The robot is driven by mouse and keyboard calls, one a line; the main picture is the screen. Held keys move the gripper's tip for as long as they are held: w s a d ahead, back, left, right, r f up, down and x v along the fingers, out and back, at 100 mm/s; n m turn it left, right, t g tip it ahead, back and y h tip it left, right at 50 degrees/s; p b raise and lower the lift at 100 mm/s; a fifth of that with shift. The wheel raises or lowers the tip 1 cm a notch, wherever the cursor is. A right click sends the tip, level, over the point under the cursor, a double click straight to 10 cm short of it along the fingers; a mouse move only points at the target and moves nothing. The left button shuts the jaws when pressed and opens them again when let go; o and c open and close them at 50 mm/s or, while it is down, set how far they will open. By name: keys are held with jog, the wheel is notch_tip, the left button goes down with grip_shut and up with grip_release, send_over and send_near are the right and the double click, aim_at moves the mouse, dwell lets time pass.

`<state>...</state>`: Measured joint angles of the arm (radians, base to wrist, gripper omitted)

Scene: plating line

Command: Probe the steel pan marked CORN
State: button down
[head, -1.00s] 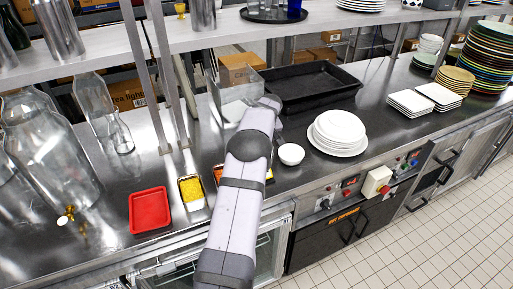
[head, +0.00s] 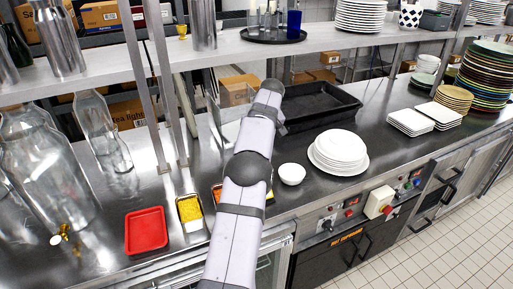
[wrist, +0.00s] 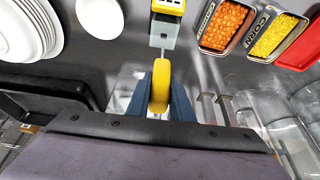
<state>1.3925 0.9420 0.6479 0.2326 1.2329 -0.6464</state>
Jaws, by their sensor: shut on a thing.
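The steel pan marked CORN (wrist: 272,37), filled with yellow kernels, is at the upper right of the wrist view; its label faces my gripper. In the head view the corn pan (head: 190,212) lies left of my arm. My gripper (wrist: 160,88) has blue fingers shut on a yellow rounded handle (wrist: 160,85), apart from the pan. A yellow device with a grey block (wrist: 163,36) is beyond the handle; whether they join is unclear. My arm hides the gripper in the head view.
A pan of orange pieces (wrist: 225,22) sits beside the corn pan; a red tray (head: 146,230) is on its other side. A white bowl (head: 291,173), plate stack (head: 339,150) and black tray (head: 318,108) stand right of my arm. Glass bottles (head: 40,165) stand left.

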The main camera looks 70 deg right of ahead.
jog(key=shift+r, duration=0.15)
jog(key=shift+r+p, duration=4.15)
jog(key=shift+p, duration=0.45)
jog(key=shift+w+f, duration=0.1)
